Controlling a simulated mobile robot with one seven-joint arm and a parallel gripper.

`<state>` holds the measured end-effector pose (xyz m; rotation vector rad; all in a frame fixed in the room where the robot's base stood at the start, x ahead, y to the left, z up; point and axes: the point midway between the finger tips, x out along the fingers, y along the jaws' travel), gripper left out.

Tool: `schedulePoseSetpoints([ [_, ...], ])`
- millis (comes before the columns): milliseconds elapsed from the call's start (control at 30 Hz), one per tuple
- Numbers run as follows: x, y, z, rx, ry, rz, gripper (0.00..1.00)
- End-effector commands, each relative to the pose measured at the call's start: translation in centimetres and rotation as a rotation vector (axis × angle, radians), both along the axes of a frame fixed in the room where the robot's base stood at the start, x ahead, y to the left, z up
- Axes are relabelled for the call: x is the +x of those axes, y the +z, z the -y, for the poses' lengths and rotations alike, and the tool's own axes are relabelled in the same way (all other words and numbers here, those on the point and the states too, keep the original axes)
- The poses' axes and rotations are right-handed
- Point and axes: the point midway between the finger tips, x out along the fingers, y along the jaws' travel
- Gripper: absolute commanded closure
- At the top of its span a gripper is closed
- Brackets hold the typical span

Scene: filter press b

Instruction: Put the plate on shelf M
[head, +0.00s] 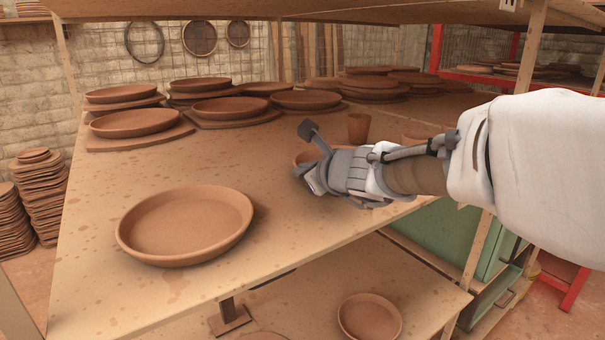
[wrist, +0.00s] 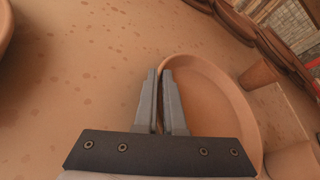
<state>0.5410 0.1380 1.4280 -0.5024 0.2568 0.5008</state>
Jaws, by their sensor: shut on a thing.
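A round terracotta plate (wrist: 222,98) with a raised rim fills the right of the wrist view. My gripper (wrist: 163,78) is shut on its near left rim. In the head view my gripper (head: 306,178) is over the middle of the wooden table, and most of this plate (head: 308,155) is hidden behind it. I cannot tell whether the plate touches the table. A small label (head: 508,4), apparently an M, is on the edge of an upper wooden shelf (head: 400,10), cut off by the top of the head view.
A larger plate (head: 186,226) lies on the table (head: 110,195) at front left. A small cup (head: 358,128) stands beyond my gripper. Stacked dishes (head: 235,108) line the back. A lower shelf (head: 300,315) holds another dish (head: 369,317).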

Motion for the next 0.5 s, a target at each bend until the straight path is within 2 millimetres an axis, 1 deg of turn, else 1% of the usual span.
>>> schedulePoseSetpoints([
  [67,0.02,0.18,0.00,0.000,0.000,0.002,1.00],
  [167,0.01,-0.09,0.00,0.000,0.000,0.002,1.00],
  [200,0.00,-0.10,0.01,0.000,0.000,0.000,0.88],
  [333,0.00,-0.07,0.01,0.001,0.000,0.000,0.64],
  [500,0.00,-0.07,0.01,0.001,0.000,0.000,0.63],
])
